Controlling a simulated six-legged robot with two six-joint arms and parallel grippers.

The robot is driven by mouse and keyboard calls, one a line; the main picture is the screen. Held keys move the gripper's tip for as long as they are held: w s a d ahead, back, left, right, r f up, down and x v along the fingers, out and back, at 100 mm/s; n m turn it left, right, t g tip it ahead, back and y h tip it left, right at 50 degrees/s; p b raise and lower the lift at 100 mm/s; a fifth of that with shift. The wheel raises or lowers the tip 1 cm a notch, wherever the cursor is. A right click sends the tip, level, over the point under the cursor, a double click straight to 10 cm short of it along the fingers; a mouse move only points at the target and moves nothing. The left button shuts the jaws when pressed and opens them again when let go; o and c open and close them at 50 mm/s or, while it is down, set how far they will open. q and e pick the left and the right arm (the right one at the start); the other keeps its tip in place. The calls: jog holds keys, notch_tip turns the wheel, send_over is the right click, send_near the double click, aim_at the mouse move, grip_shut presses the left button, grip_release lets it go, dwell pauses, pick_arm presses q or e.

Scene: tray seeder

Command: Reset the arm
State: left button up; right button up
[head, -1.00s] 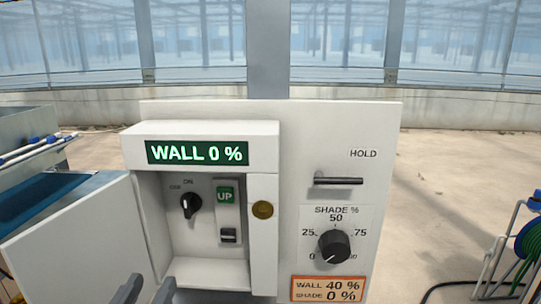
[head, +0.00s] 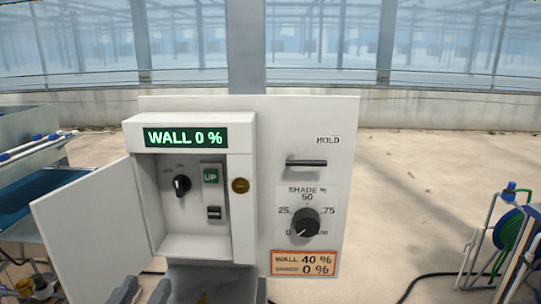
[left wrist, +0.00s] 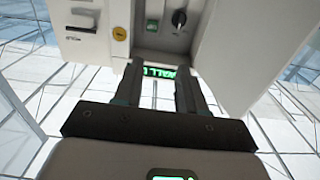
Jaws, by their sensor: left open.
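My left gripper (head: 143,290) shows at the bottom of the head view, below the control box's open recess. Its two grey fingers are apart with nothing between them. In the left wrist view the open gripper (left wrist: 155,85) points toward the control box (left wrist: 215,40), which appears upside down. In the head view the control box (head: 190,122) has a green display reading WALL 0 %, a black rotary knob (head: 182,186), a green UP button (head: 211,176) and a small switch below it (head: 214,213). My right gripper is not in view.
The box's door (head: 90,215) stands open to the left. On the right panel are a HOLD lever (head: 306,163), a SHADE dial (head: 305,223) near 0 and an orange label (head: 305,264). A green hose reel (head: 510,230) stands at right.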

pick_arm(q)
jog(key=w+a+f+m+g+y, duration=0.1)
jog(key=w+a+f+g, duration=0.2)
jog(key=f, duration=1.2)
jog(key=w+f+m+g+y, duration=0.1)
jog(key=w+f+g, duration=0.3)
jog(key=f, duration=1.1)
jog(key=s+d+f+n+g+h, duration=0.1)
jog(key=s+f+g, duration=0.2)
jog(key=s+f, duration=0.35)
jog(key=s+d+f+g+h, duration=0.1)
jog(key=s+f+g, duration=0.2)
jog(key=f, duration=0.7)
jog(key=s+d+f+n+g+h, duration=0.3)
jog(key=s+d+f, duration=0.3)
jog(key=s, duration=0.2)
jog(key=shift+s+n+g, duration=0.3)
jog(key=shift+g, duration=0.5)
